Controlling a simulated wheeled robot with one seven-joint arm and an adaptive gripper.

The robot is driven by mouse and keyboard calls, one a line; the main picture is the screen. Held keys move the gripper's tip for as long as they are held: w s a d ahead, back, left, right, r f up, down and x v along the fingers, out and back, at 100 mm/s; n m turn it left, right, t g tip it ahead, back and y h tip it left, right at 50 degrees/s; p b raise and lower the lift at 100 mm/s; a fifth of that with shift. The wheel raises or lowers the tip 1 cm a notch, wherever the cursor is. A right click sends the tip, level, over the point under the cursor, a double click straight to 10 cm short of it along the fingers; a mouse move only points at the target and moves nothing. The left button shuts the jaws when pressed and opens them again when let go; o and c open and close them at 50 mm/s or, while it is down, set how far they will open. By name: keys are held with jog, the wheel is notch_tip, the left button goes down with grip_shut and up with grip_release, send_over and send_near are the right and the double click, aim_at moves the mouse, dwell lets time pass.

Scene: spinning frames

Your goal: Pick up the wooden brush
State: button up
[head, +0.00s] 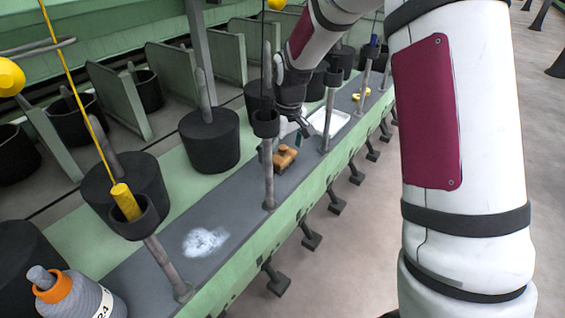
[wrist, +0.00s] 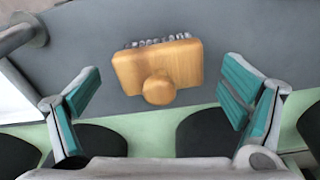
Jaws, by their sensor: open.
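The wooden brush (head: 285,157) lies on the grey shelf of the spinning frame in the head view. In the wrist view the brush (wrist: 158,66) is an orange-tan block with a round knob toward me and a row of pale bristles along its far edge. My gripper (wrist: 166,95) is open, with its teal-padded fingers to the left and right of the brush, nearer to me and apart from it. Nothing is between the fingers.
A white tray (head: 330,122) and a yellow item (head: 361,97) lie farther along the shelf. Upright posts (head: 268,175) stand along its edge. Black cans (head: 209,140) stand behind. A white powdery patch (head: 205,241) marks the near shelf. A labelled bobbin (head: 80,297) is at lower left.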

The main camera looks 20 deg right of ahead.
aim_at(283, 147)
jog(key=shift+f, duration=0.15)
jog(key=c, duration=1.2)
notch_tip(283, 147, up, 10)
jog(key=p, duration=0.3)
jog(key=o, duration=0.5)
jog(key=shift+c, duration=0.2)
jog(key=c, duration=0.3)
